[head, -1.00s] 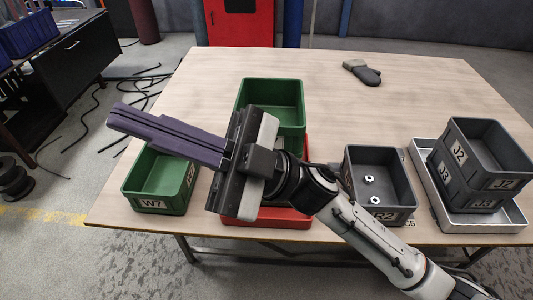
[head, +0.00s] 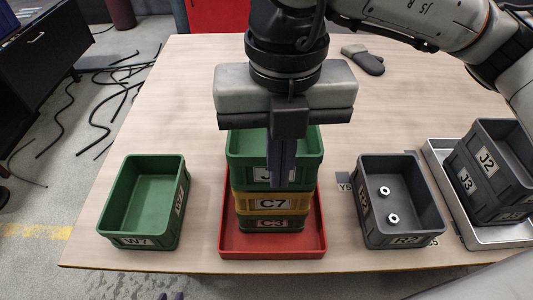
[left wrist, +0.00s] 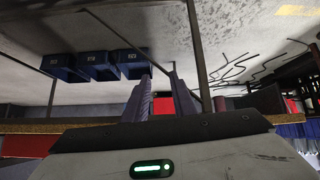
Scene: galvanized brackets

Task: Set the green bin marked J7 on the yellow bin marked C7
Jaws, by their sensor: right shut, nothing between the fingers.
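The green bin (head: 243,172) sits on top of the yellow bin (head: 243,204) marked C7, looking level and lined up with it. Only a J shows on its label; the rest is hidden behind my fingers. My right gripper (head: 281,184) points down in front of the green bin's middle, its purple fingers together and empty. Whether they touch the bin I cannot tell.
A dark green bin marked C3 (head: 271,223) is under the yellow one, in a red tray (head: 312,240). A green bin W7 (head: 147,240) stands left. A grey bin R2 (head: 376,238) holding two nuts and a metal tray (head: 470,233) with grey bins (head: 470,195) stand right.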

